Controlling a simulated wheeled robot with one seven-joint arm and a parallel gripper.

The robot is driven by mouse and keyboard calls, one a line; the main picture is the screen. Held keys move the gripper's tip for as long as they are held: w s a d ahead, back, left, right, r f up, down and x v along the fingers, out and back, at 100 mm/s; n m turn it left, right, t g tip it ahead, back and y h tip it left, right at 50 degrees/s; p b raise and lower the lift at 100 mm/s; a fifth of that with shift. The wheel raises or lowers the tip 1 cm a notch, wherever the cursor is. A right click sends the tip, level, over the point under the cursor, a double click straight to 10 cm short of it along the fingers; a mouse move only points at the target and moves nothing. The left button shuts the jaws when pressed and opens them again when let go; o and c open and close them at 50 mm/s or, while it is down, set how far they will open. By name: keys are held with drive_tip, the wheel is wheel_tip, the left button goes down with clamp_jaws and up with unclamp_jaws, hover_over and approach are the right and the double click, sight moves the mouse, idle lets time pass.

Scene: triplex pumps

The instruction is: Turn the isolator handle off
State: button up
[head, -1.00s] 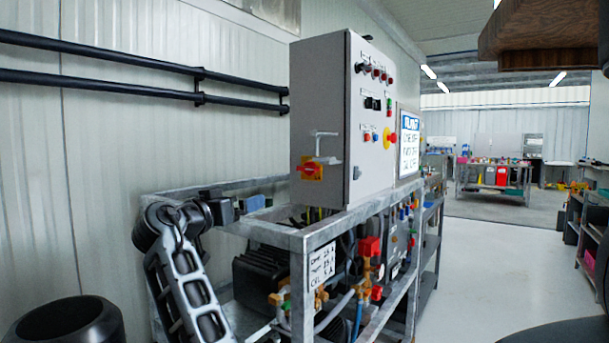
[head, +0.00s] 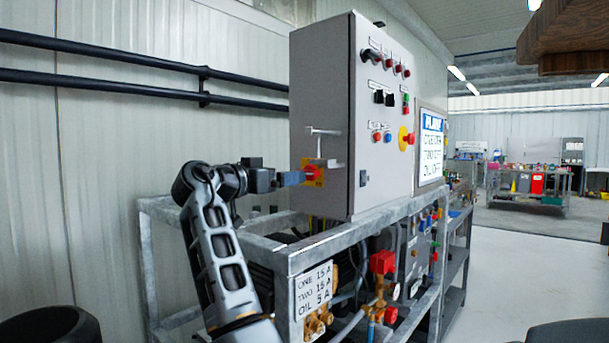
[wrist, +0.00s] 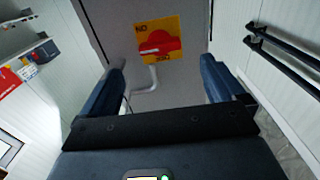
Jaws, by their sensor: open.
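The red isolator handle (wrist: 160,43) sits on a yellow plate (wrist: 142,27) on the side of the grey control cabinet (head: 322,110). In the wrist view the handle lies roughly crosswise, ahead of my gripper and between the lines of its two fingers. My gripper (wrist: 162,82) is open, with blue fingers apart and nothing between them. In the head view the isolator handle (head: 311,173) is just right of my gripper (head: 303,178), which partly hides it. I cannot tell whether they touch. The wrist view shows a gap.
A bent grey bracket (head: 323,146) sticks out from the cabinet close to the handle. The metal frame (head: 300,255) of the pump skid runs below my arm. Black pipes (head: 150,66) run along the wall behind.

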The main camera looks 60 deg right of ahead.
sight(307, 173)
drive_tip(key=x, duration=0.7)
drive_tip(key=shift+d, duration=0.1)
drive_tip(key=c, duration=1)
drive_tip(key=shift+c, duration=0.2)
drive_tip(key=shift+p, duration=0.5)
drive_tip(key=shift+r+n+p, duration=0.1)
drive_tip(key=shift+n+p, duration=8.5)
drive_tip(key=shift+n, duration=0.3)
